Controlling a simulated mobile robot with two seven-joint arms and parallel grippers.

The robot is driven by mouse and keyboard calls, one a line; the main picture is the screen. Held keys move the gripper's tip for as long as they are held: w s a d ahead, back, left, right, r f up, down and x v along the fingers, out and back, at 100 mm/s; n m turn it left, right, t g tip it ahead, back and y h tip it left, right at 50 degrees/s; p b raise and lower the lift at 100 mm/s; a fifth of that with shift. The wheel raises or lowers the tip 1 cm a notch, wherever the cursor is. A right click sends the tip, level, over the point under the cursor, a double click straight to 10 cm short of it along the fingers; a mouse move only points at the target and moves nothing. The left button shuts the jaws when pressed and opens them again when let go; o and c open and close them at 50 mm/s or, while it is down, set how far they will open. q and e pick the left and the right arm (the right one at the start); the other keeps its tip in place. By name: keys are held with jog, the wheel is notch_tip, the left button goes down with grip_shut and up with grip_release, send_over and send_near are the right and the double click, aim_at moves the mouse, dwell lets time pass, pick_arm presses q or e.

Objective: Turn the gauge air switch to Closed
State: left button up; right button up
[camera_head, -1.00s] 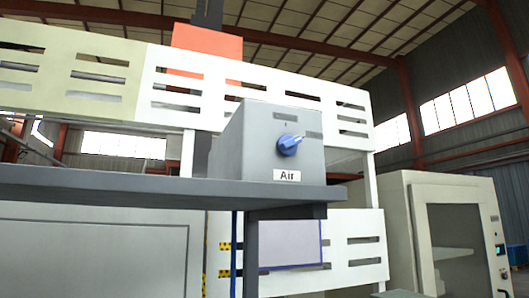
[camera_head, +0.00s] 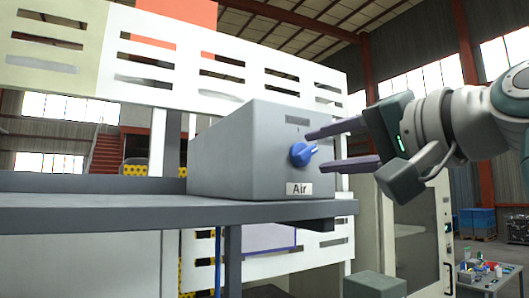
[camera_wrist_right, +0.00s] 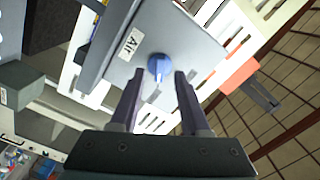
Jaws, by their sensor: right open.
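The blue air switch knob (camera_head: 303,154) sits on the front face of a grey box (camera_head: 262,150). A white label reading "Air" (camera_head: 299,189) is below it. My right gripper (camera_head: 322,149) comes in from the right, open, with one finger above the knob's height and one below. In the right wrist view the knob (camera_wrist_right: 160,68) shows just beyond and between the two open fingertips (camera_wrist_right: 158,78). The fingers look empty; whether they touch the knob I cannot tell. The marking above the knob is too small to read. My left gripper is not in view.
The box stands on a grey shelf (camera_head: 120,212) whose edge runs below it. A white slotted panel (camera_head: 225,60) rises behind. A beige cabinet (camera_head: 425,235) stands at the right, and a table with small items (camera_head: 490,275) is farther off at lower right.

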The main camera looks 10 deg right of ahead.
aim_at(304, 154)
jog(key=shift+x, duration=1.45)
jog(key=shift+c, duration=0.3)
grip_shut()
